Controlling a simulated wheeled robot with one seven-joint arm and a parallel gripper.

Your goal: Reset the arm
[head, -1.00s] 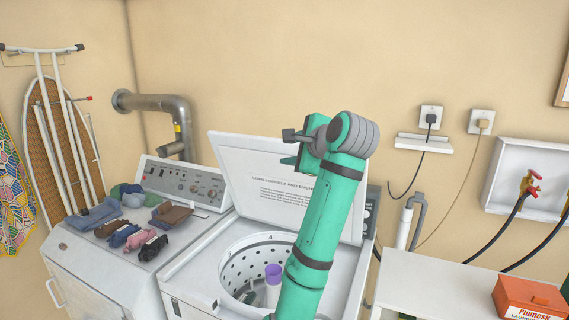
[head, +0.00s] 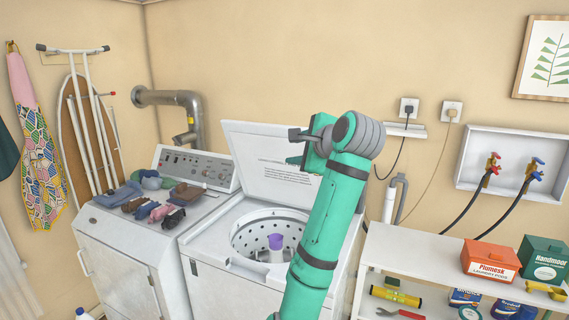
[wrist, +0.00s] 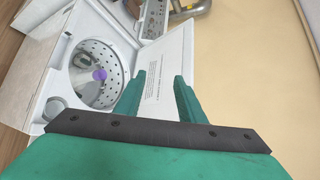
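My gripper (head: 298,148) is at the end of my green arm, raised in front of the washer's upright white lid (head: 270,165). In the wrist view, its two green fingers (wrist: 160,76) stand apart with nothing between them. The top-loading washer (head: 215,240) stands open below and left of the gripper. Its perforated drum (wrist: 112,60) holds a central post with a purple top (wrist: 100,75), and a dark grey item (wrist: 84,60) lies beside the post. My arm hides the right side of the washer in the head view.
Several folded clothes and socks (head: 160,203) lie on the machine at left (head: 120,245). A white shelf (head: 425,250) at right carries an orange box (head: 490,260) and a green box (head: 543,260). An ironing board (head: 88,130) leans at the left wall.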

